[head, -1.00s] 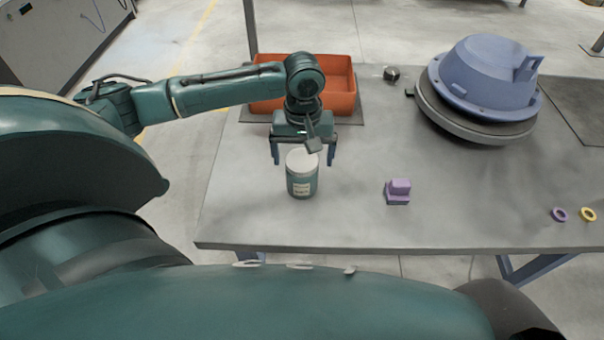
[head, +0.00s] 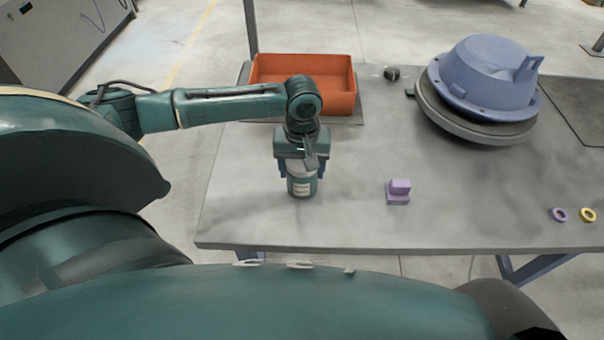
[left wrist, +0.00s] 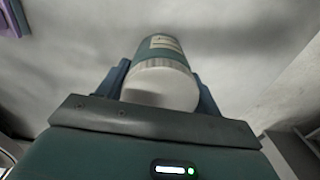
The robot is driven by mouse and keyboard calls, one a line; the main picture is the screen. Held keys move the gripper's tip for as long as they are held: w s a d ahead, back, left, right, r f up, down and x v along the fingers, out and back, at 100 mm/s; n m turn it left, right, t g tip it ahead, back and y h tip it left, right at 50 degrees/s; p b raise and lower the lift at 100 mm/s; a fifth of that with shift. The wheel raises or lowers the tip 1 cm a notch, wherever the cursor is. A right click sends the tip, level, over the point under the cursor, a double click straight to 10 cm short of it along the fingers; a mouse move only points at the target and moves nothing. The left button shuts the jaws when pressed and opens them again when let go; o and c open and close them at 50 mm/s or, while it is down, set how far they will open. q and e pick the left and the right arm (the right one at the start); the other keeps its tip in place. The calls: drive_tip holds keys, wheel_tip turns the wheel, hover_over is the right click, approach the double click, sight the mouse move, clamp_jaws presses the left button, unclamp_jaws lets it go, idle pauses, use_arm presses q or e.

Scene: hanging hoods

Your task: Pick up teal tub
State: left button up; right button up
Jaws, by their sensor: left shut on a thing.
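The teal tub (head: 301,187) has a white lid and a pale label and stands upright on the grey table near its front left part. My left gripper (head: 302,172) points down over it, with one finger on each side, shut on the tub. In the left wrist view the tub (left wrist: 160,48) shows with its white lid toward the camera, between the two blue fingers of the left gripper (left wrist: 162,84). The gripper hides most of the lid in the head view. My right gripper is not in view.
An orange bin (head: 335,79) stands behind the gripper at the table's back left. A purple block (head: 398,191) lies to the right of the tub. A blue housing (head: 486,80) sits on a round grey base farther right. A purple ring (head: 559,214) and a yellow ring (head: 588,215) lie at far right.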

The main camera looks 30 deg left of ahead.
use_arm(q)
drive_tip(key=c, duration=0.5)
drive_tip(key=shift+r, duration=0.1)
